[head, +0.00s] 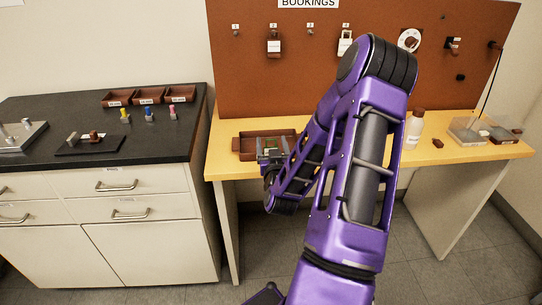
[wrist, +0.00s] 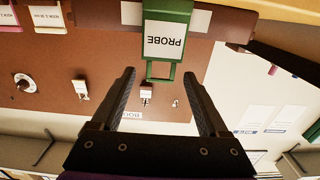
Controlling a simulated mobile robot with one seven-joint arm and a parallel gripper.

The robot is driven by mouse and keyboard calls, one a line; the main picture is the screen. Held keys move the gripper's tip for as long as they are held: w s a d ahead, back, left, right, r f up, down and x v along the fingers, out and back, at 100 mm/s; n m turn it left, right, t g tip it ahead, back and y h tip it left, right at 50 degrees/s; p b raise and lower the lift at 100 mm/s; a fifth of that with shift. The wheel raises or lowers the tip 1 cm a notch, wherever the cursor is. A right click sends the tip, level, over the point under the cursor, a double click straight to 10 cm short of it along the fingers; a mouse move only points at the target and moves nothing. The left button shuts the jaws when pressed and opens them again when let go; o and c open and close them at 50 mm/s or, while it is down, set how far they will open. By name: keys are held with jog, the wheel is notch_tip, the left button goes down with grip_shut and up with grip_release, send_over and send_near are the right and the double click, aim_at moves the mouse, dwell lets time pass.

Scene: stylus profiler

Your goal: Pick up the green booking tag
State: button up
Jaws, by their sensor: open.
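The green booking tag (wrist: 167,12) shows at the top middle of the wrist view. It has a white label reading PROBE, upside down in the picture, and a green open loop at its near end. My gripper (wrist: 161,75) is open, its two dark fingers on either side of the loop, with gaps visible on both sides. In the head view my gripper (head: 272,158) is at the front of the brown tray (head: 240,145) on the yellow desk. My arm and gripper hide much of that area, and I cannot make out the tag clearly there.
A white tag (wrist: 47,18) and a pink-edged tag (wrist: 5,16) are to the left in the wrist view. The brown booking board (head: 260,85) with pegs stands behind the desk (head: 222,168). A white bottle (head: 413,130) stands at the right; the black-topped cabinet is left.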

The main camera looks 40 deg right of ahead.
jog(key=x, duration=0.4)
jog(key=shift+w+d, duration=0.2)
jog(key=shift+w, duration=0.05)
grip_shut()
